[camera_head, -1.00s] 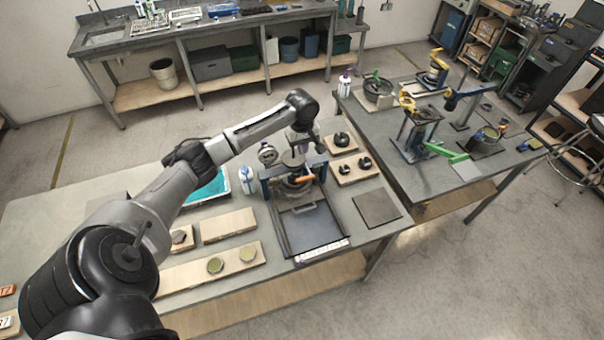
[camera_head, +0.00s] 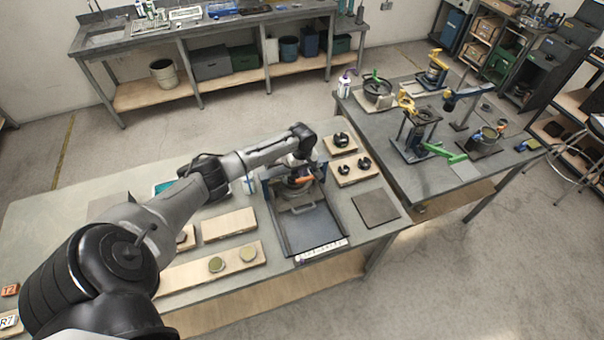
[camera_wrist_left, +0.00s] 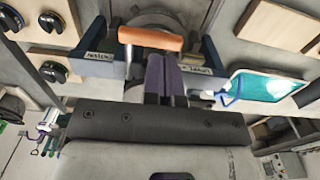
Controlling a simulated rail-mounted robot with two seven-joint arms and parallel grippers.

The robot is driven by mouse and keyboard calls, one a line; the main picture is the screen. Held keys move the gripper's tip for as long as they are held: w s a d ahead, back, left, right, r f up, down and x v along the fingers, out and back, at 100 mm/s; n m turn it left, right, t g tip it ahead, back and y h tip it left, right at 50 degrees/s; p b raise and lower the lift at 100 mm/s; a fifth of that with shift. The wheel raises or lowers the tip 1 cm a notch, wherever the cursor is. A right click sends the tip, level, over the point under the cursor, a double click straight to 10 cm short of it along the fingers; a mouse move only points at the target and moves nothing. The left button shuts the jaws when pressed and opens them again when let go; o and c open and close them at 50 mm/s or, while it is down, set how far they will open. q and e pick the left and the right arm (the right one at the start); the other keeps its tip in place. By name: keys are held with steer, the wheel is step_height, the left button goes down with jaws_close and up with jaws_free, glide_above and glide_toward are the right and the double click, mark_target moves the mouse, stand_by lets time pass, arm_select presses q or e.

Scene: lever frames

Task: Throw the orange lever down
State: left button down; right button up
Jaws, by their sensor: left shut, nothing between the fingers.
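The orange lever (camera_head: 297,182) has a handle across the dark blue frame (camera_head: 267,192) at the back of a grey tray on the near table. In the left wrist view the orange handle (camera_wrist_left: 150,38) lies crosswise on a thin metal arm, between the frame's two labelled blue posts. My left gripper (camera_wrist_left: 163,62) is shut and empty, its dark purplish fingers close below the handle, right of its middle in that view. I cannot tell whether they touch it. In the head view my left wrist partly covers the frame. My right gripper is not in view.
Wooden boards with black knobs (camera_head: 342,142) stand right of the frame; plain boards (camera_head: 228,225) lie left of it. A flat dark plate (camera_head: 376,208) lies to the right. Another table holds a green-handled lever (camera_head: 446,153) and other levers.

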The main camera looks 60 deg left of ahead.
arm_select(q)
steer(key=shift+f, duration=1.4)
